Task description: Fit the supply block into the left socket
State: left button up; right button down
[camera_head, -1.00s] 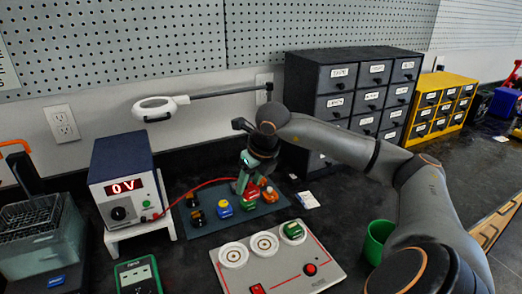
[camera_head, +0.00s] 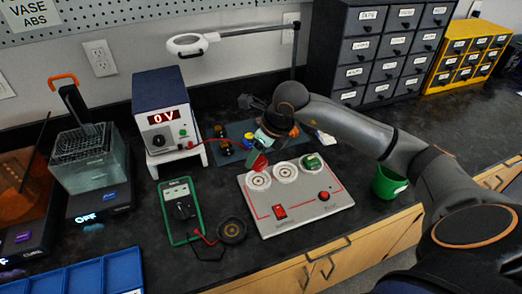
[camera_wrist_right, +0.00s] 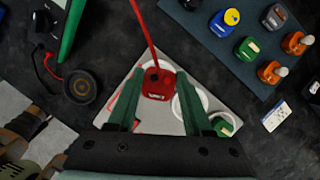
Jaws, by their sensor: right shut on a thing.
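The supply block is the red block (camera_head: 259,163) on the red cable. My right gripper (camera_head: 266,147) is shut on it, over the left socket (camera_head: 258,181) of the light grey board (camera_head: 300,209). In the right wrist view the red block (camera_wrist_right: 158,84) sits between the two green fingers, with a white ring partly showing behind it. I cannot tell whether the block touches the socket. The middle socket (camera_head: 286,172) is empty. A green block (camera_head: 312,161) sits in the right socket. My left gripper is not in view.
The red cable (camera_wrist_right: 144,35) runs to the power supply (camera_head: 166,112), which reads 0 V. A blue-grey mat (camera_wrist_right: 220,48) holds several blocks. A green multimeter (camera_head: 181,209) and a round black part (camera_head: 232,231) lie left of the board. A green cup (camera_head: 388,182) stands right.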

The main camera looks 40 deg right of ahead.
aim_at(261, 162)
notch_tip(261, 162, down, 3)
jog(key=shift+f+b, duration=0.1)
jog(key=shift+b, duration=0.8)
jog(key=shift+f+b, duration=0.45)
jog(key=shift+f, duration=0.35)
pick_arm(q)
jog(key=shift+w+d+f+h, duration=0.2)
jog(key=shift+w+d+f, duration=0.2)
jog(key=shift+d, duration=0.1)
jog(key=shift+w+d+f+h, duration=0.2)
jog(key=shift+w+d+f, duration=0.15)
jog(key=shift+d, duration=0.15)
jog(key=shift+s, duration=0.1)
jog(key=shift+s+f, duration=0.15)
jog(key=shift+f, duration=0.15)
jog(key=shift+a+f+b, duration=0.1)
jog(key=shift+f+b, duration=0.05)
jog(key=shift+b, duration=0.25)
pick_arm(e)
jog(key=shift+f, duration=0.1)
pick_arm(q)
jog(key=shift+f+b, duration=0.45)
jog(key=shift+b, duration=0.1)
pick_arm(e)
jog(key=shift+f, duration=0.6)
